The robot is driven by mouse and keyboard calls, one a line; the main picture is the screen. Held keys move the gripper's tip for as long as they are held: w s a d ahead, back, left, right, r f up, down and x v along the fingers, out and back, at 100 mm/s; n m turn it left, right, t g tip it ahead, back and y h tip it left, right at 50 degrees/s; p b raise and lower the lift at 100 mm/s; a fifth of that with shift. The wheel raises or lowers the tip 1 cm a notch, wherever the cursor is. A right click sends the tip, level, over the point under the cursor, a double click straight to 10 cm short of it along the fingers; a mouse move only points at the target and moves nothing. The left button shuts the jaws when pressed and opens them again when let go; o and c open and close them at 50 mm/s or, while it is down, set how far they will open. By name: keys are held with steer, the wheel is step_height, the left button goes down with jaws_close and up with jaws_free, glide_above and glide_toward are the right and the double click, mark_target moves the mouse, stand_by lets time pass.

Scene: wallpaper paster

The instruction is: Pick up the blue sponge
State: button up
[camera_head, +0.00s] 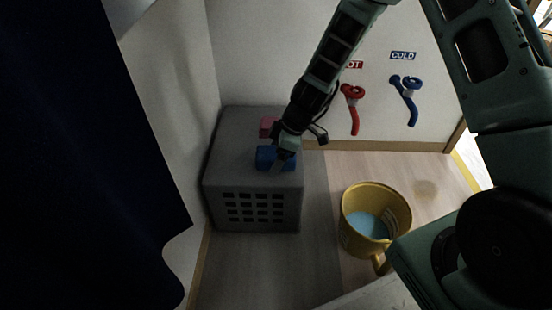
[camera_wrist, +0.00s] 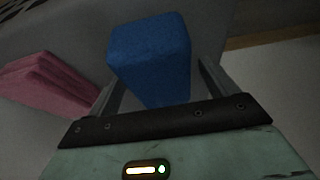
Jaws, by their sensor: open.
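The blue sponge (camera_head: 265,157) lies on top of a grey box in the head view, partly hidden by my gripper. In the wrist view the blue sponge (camera_wrist: 150,55) is a block between my two fingers, with its near end close to the palm. My gripper (camera_head: 281,160) is at the sponge from above. In the wrist view my gripper (camera_wrist: 160,80) is open, with one finger on each side of the sponge. Whether either finger touches it I cannot tell.
A pink sponge (camera_wrist: 45,82) lies left of my gripper; it also shows in the head view (camera_head: 267,127). The grey box (camera_head: 235,180) stands against the wall. A yellow bucket (camera_head: 350,235) with blue contents stands right. Red (camera_head: 352,105) and blue (camera_head: 405,100) taps are on the wall.

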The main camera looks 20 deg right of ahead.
steer(key=shift+f, duration=0.15)
steer(key=c, duration=1.1)
steer(key=shift+o, duration=0.2)
step_height(320, 180, up, 11)
steer(key=p, duration=0.6)
steer(key=shift+f+p, duration=0.2)
steer(key=shift+p, duration=0.2)
